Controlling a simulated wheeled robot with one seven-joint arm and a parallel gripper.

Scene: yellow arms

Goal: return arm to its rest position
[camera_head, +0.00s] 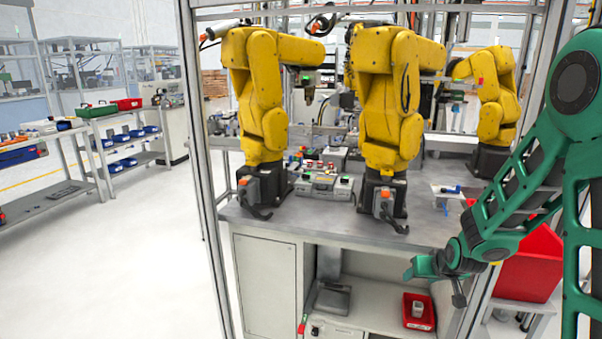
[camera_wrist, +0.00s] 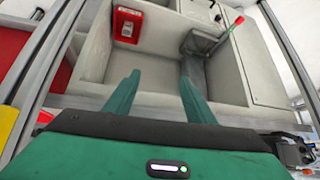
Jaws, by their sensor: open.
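My green arm comes in from the right edge of the head view. My gripper (camera_head: 432,270) hangs low, in front of the workbench and above its open lower shelf. In the wrist view my gripper (camera_wrist: 158,92) shows two green fingers spread apart with nothing between them. The lower shelf (camera_wrist: 150,68) lies beyond the fingertips.
Yellow robot arms (camera_head: 384,95) stand on the grey workbench (camera_head: 320,222) behind a metal frame post (camera_head: 203,170). A small red bin (camera_head: 419,311) with a grey item sits on the shelf. A larger red bin (camera_head: 530,265) stands beside my arm. The left floor is free.

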